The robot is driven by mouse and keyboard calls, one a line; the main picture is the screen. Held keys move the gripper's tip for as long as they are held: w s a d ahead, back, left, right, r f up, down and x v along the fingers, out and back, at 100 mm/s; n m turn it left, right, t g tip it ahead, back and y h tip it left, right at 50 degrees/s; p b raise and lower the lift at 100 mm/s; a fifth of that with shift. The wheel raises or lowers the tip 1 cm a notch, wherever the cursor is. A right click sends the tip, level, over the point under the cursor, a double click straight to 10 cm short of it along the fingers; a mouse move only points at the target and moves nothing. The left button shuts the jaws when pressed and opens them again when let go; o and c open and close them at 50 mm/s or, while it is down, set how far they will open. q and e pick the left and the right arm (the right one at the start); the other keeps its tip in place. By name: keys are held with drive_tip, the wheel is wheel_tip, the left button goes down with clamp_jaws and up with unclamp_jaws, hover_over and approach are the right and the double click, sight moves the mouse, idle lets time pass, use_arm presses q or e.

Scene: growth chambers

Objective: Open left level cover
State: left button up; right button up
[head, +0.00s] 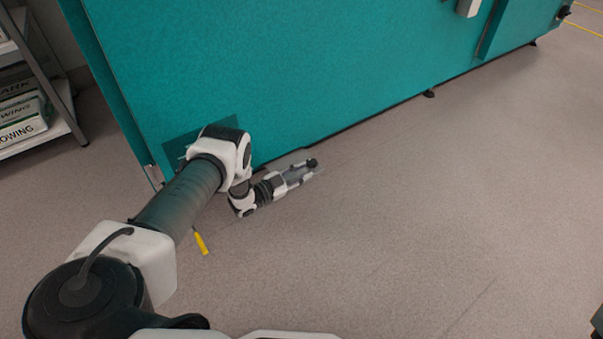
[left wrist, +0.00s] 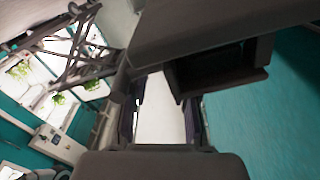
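The growth chamber's large teal side (head: 270,65) fills the top of the head view. I cannot make out the left level cover for certain in either view. My left gripper (head: 303,168) shows beside the lower edge of the teal side, past the bent wrist. In the left wrist view its two fingers (left wrist: 163,115) stand apart, with only a pale surface between them. A dark grey slab (left wrist: 210,30) and a dark box-like part (left wrist: 222,72) fill the top of that view; I cannot tell what they belong to. My right gripper is not in view.
A metal shelf (head: 40,75) with labelled boxes (head: 20,115) stands at the left. A small yellow item (head: 201,243) shows below my arm. The left wrist view shows green plants (left wrist: 62,98) in bright openings and a white box (left wrist: 57,143).

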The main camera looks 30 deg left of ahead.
use_arm(q)
clamp_jaws()
drive_tip(key=shift+o, duration=2.1)
unclamp_jaws()
drive_tip(key=shift+s, duration=0.1)
